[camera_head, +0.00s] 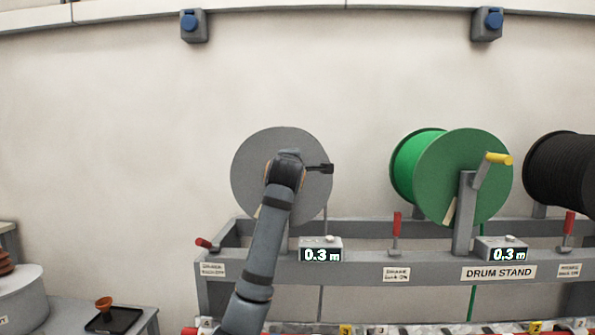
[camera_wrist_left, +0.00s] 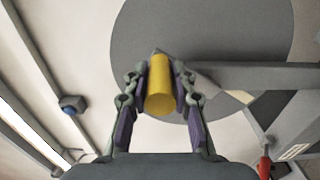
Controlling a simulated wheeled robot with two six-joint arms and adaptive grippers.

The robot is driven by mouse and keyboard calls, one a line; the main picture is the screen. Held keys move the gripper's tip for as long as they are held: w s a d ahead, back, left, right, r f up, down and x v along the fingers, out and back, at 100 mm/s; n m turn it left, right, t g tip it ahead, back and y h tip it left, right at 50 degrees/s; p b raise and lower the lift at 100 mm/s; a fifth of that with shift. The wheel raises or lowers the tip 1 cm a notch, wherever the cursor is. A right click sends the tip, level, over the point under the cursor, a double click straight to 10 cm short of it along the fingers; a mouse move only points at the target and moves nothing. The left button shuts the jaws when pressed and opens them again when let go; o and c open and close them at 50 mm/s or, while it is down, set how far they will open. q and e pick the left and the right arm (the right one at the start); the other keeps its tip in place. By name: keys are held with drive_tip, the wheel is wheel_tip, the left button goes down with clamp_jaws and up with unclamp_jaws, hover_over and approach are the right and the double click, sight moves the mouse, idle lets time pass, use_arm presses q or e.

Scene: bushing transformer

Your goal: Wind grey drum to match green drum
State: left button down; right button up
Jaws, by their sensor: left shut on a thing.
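The grey drum (camera_head: 255,150) stands on the left of the drum stand, partly hidden behind my left arm. It also fills the top of the left wrist view (camera_wrist_left: 230,40). Its yellow crank handle (camera_wrist_left: 159,88) is between the fingers of my left gripper (camera_wrist_left: 159,95), which is shut on it. In the head view the left gripper (camera_head: 318,169) is in front of the drum face, and the handle is hardly visible. The green drum (camera_head: 470,170) with its yellow crank handle (camera_head: 499,158) is to the right. The grey drum's counter (camera_head: 320,253) reads 0.3 m; the green drum's counter (camera_head: 503,252) also reads 0.3 m.
A black drum (camera_head: 565,170) is at the right edge. Red levers (camera_head: 397,224) sit on the stand rail (camera_head: 360,268), the far left one (camera_head: 205,243) tipped over. A side table with a black tray (camera_head: 115,320) is at lower left.

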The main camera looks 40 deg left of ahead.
use_arm(q)
drive_tip(key=shift+s+a+r, duration=0.25)
drive_tip(key=shift+a+r, duration=0.1)
drive_tip(key=shift+r, duration=0.05)
drive_tip(key=c, duration=1.1)
unclamp_jaws()
drive_tip(key=shift+a+f, duration=0.1)
drive_tip(key=shift+s+d+f, duration=0.1)
drive_tip(key=shift+s+d, duration=0.15)
drive_tip(key=v, duration=1.1)
drive_tip(key=shift+s, duration=0.2)
drive_tip(key=shift+d, duration=0.1)
